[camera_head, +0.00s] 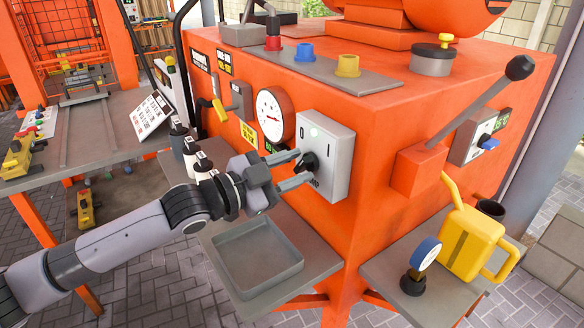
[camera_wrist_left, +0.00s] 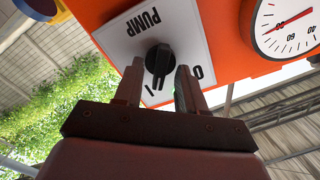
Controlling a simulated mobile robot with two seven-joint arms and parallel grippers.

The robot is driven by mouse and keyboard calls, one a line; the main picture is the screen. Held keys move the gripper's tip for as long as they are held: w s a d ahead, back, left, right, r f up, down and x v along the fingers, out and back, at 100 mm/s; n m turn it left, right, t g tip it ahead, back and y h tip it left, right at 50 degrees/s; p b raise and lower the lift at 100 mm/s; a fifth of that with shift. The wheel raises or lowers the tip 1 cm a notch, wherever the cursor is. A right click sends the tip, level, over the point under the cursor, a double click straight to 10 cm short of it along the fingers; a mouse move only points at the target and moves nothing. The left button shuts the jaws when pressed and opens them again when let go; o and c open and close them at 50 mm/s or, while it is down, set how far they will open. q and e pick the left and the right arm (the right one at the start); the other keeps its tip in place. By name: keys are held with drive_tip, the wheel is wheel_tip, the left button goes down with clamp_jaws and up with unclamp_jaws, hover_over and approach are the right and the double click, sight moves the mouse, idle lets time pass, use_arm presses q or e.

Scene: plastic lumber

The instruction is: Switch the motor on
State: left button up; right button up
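No MOTOR label is readable. My left gripper (camera_head: 292,169) is at the box, its fingers apart on either side of the knob. In the wrist view, gaps show between the knob and the fingers (camera_wrist_left: 158,88); contact is unclear. My right gripper is not in view.
A round gauge (camera_head: 274,119) is left of the box. Another switch box with a blue knob (camera_head: 487,142) and a long black-tipped lever (camera_head: 480,100) are on the right face. A grey tray (camera_head: 258,287) lies below my arm. A yellow can (camera_head: 470,243) stands on the right shelf.

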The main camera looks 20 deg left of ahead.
use_arm(q)
drive_tip(key=b+v, duration=0.1)
drive_tip(key=v, duration=0.6)
idle(0.4)
drive_tip(key=shift+s, duration=0.1)
idle(0.4)
